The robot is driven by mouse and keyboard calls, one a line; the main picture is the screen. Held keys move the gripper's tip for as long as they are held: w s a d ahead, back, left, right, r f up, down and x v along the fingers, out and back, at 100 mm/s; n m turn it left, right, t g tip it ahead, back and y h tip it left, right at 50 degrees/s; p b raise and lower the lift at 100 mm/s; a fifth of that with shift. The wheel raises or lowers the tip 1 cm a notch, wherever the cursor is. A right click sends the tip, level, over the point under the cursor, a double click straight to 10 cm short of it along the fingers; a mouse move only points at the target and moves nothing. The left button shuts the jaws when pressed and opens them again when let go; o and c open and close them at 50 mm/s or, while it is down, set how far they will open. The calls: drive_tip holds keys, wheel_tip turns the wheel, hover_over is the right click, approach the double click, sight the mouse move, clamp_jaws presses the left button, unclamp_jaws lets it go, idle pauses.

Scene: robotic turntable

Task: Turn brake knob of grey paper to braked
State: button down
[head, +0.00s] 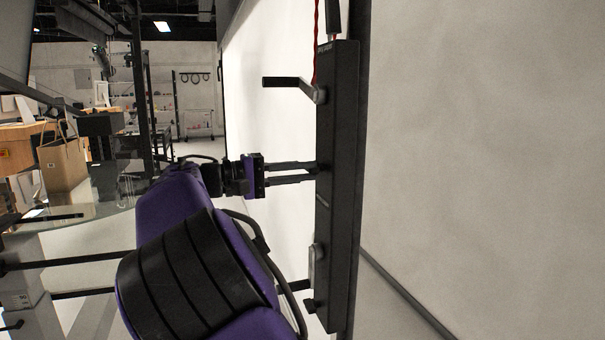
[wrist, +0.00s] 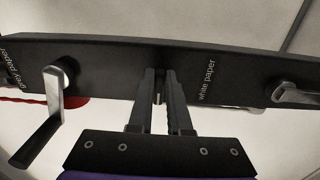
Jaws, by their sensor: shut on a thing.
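A long black panel (head: 343,150) is mounted on the pale wall; in the head view it runs vertically. In the wrist view the same panel (wrist: 105,60) runs across, with the label "grey paper" (wrist: 9,72) at far left and "white paper" (wrist: 206,80) right of my fingers. My gripper (head: 314,172) reaches the panel face; in the wrist view its two fingertips (wrist: 160,75) close around a small knob (wrist: 159,92) between the two labels. The fingers hide most of the knob, so I cannot read its setting.
A crank handle (head: 290,83) sticks out above my gripper in the head view; it is the left crank (wrist: 45,125) in the wrist view. Another crank (wrist: 292,94) is at the right. A lower small knob (head: 309,305) also protrudes. A red cord (head: 317,45) hangs above.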

drive_tip(key=c, duration=0.9)
unclamp_jaws()
drive_tip(key=shift+o, duration=0.2)
drive_tip(key=shift+a, duration=0.15)
drive_tip(key=p+v, duration=0.3)
drive_tip(key=v, duration=1.4)
drive_tip(key=shift+s+a, duration=0.1)
drive_tip(key=shift+s, duration=0.05)
